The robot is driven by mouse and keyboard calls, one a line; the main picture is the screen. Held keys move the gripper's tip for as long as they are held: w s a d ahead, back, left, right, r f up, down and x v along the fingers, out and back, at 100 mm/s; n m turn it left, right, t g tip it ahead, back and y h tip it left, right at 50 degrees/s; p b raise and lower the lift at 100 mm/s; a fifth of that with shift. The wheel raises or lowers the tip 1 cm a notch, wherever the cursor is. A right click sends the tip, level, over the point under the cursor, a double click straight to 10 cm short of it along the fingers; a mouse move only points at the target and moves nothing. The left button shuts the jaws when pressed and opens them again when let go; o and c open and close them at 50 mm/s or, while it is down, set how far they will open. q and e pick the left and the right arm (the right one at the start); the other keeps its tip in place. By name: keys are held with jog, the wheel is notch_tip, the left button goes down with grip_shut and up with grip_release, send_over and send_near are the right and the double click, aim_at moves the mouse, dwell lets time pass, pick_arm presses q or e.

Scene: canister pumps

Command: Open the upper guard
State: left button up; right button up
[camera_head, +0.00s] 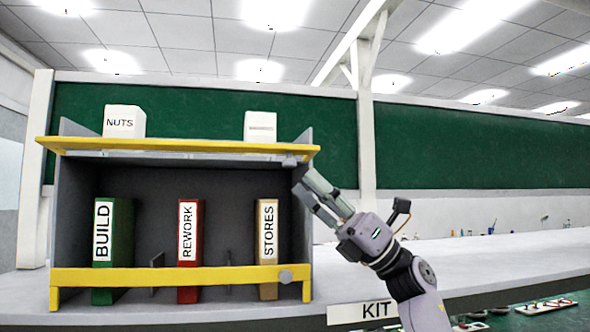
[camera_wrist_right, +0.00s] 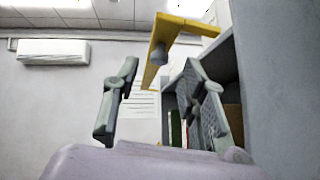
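The upper guard (camera_head: 180,146) is a yellow bar across the front of the upper shelf. A grey knob (camera_head: 291,161) sits near its right end. In the right wrist view the yellow bar (camera_wrist_right: 155,58) shows above and between the fingers, with a grey knob (camera_wrist_right: 158,53) on it. My right gripper (camera_head: 305,181) is just below and right of the guard's right end, beside the rack's right side. Its fingers (camera_wrist_right: 160,78) are apart with nothing between them. It appears not to touch the guard. My left gripper is not in view.
A lower yellow guard (camera_head: 180,276) with its own knob (camera_head: 286,277) crosses the bottom shelf before the green BUILD (camera_head: 121,235), red REWORK (camera_head: 190,240) and tan STORES (camera_head: 267,235) binders. The NUTS box (camera_head: 124,122) and another white box (camera_head: 260,127) stand on top.

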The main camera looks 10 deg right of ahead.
jog(key=v, duration=0.6)
dwell(0.4)
